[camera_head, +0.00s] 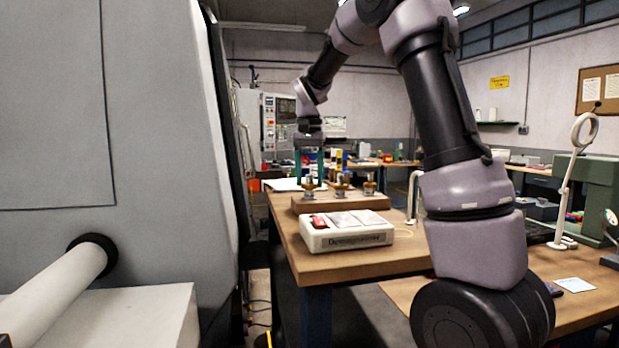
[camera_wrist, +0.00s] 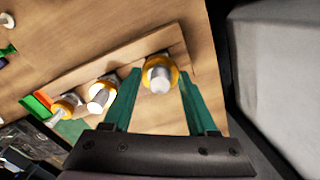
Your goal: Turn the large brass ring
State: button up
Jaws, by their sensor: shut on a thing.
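Several brass rings on posts with pale cylindrical tops stand in a row on a wooden block (camera_head: 345,203); the block also shows in the wrist view (camera_wrist: 128,60). The ring at the left end in the head view (camera_head: 310,187) looks the largest in the wrist view (camera_wrist: 174,72), and I take it as the large brass ring. My gripper (camera_head: 309,179) points down over it. In the wrist view its green fingers (camera_wrist: 159,76) stand on either side of this ring, shut on it. The middle ring (camera_wrist: 102,94) and the far ring (camera_wrist: 67,106) stand free beside it.
A white box (camera_head: 346,238) labelled on its front lies on the bench just in front of the block. A large grey machine (camera_head: 160,110) stands close on the left. A magnifier lamp (camera_head: 568,190) stands at the right. Bare bench (camera_head: 405,258) shows right of the box.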

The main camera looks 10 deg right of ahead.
dwell(0.5)
jog(key=o, duration=1.4)
notch_tip(320, 180, up, 11)
jog(key=shift+f, duration=0.1)
